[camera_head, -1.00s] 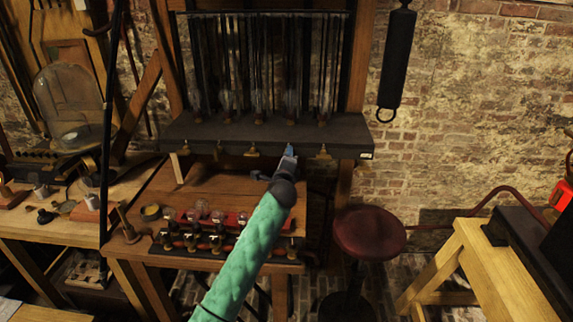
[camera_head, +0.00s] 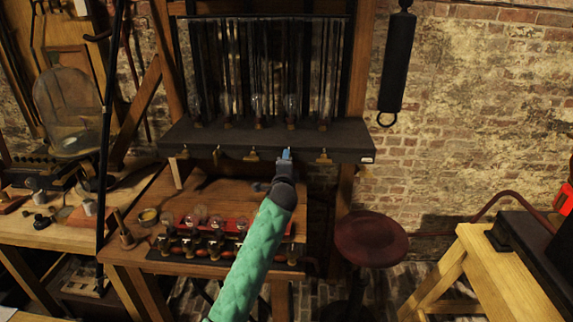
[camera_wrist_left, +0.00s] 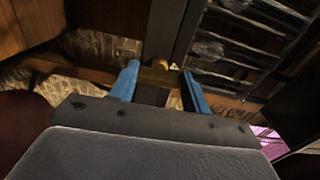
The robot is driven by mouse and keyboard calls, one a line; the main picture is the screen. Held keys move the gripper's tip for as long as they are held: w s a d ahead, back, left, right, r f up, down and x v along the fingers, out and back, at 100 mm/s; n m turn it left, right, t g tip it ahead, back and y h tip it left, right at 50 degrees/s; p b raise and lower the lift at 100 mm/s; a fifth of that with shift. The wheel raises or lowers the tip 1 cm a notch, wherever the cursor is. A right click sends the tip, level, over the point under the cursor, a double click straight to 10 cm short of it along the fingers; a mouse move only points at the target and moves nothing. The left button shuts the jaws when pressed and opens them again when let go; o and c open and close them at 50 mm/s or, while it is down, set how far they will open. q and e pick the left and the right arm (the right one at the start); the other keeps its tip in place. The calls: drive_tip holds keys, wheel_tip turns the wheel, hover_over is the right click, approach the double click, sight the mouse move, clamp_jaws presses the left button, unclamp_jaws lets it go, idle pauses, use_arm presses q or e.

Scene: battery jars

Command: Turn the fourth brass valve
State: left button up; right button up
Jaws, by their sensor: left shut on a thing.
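A row of brass valves runs along the front edge of a dark shelf (camera_head: 225,136). Single valves show at the left (camera_head: 217,154), beside the middle (camera_head: 252,155) and at the right (camera_head: 323,157). My left gripper (camera_head: 286,155) is at the fourth valve from the left and largely hides it in the head view. In the left wrist view, the blue fingers (camera_wrist_left: 161,82) are shut on this brass valve (camera_wrist_left: 157,76), one on each side of its wide handle. My right gripper is not in view.
Glass tubes (camera_head: 258,104) stand above the shelf. Below it, a wooden bench (camera_head: 215,190) carries several glass jars and brass fittings (camera_head: 215,240). A red stool (camera_head: 371,238) stands to the right. A black cylinder (camera_head: 397,62) hangs on the brick wall.

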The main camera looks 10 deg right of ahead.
use_arm(q)
drive_tip(key=shift+f, duration=0.15)
drive_tip(key=o, duration=1)
drive_tip(key=shift+c, duration=0.2)
drive_tip(key=shift+s, duration=0.1)
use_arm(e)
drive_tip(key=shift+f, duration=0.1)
use_arm(q)
drive_tip(key=b+v, duration=0.2)
drive_tip(key=v, duration=0.5)
drive_tip(key=shift+s+a+b, duration=0.15)
drive_tip(key=shift+s+b, duration=0.1)
drive_tip(key=shift+b, duration=0.1)
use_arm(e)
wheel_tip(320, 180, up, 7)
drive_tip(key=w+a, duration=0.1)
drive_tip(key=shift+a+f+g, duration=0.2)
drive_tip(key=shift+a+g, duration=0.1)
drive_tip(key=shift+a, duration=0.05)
